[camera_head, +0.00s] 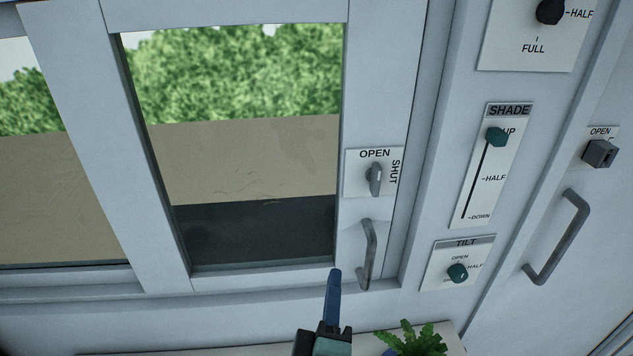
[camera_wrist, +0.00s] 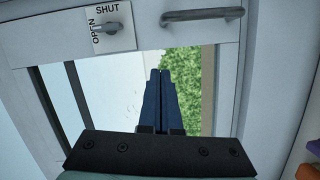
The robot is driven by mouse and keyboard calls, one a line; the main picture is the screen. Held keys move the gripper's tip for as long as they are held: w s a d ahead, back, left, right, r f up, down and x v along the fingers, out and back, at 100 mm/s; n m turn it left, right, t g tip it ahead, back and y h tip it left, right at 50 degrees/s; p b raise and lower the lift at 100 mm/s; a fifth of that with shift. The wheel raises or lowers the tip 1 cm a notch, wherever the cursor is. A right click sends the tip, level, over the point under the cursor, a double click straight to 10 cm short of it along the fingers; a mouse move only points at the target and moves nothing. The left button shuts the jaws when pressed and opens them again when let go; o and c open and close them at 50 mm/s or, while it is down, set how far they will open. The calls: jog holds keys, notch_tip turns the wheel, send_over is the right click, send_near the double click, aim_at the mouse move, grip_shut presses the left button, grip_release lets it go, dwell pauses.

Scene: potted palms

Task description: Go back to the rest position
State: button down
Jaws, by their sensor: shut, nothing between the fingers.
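My gripper (camera_head: 335,270) shows at the bottom of the head view, its blue fingers pointing up, just left of the window's bar handle (camera_head: 368,255). In the wrist view my gripper (camera_wrist: 161,72) has its two blue fingers together with nothing between them. The fingers appear in front of the window pane, below the grey handle (camera_wrist: 203,16) in that view. I cannot tell for sure whether they touch anything. The window latch (camera_head: 375,178) sits on a plate marked OPEN and SHUT, with its lever upright in the head view.
Right of the window are a SHADE slider (camera_head: 497,137) near UP, a TILT knob (camera_head: 458,273) and a black knob (camera_head: 550,11). A green plant (camera_head: 418,341) stands at the bottom.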

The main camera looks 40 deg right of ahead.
jog(key=shift+s+d, duration=0.1)
jog(key=shift+s, duration=0.05)
jog(key=w+a+r+m+t+y, duration=0.1)
jog(key=w+a+r+m+t, duration=0.2)
jog(key=r, duration=0.5)
jog(key=w+a+r+m+t+y, duration=0.1)
jog(key=w+a+r+t+y, duration=0.15)
jog(key=a+r, duration=0.4)
jog(key=w+a+r+m+t+y, duration=0.1)
jog(key=w+a+r+t, duration=0.25)
jog(key=r, duration=0.45)
jog(key=s+a+r+t+y, duration=0.3)
jog(key=a+r, duration=0.3)
jog(key=r, duration=0.4)
jog(key=s+a+r+m+t+y, duration=0.1)
jog(key=s+a+r+t+y, duration=0.2)
jog(key=a+r+y, duration=0.3)
notch_tip(320, 180, up, 4)
jog(key=shift+s+a+t, duration=0.35)
jog(key=shift+a+t, duration=0.25)
jog(key=shift+a, duration=0.1)
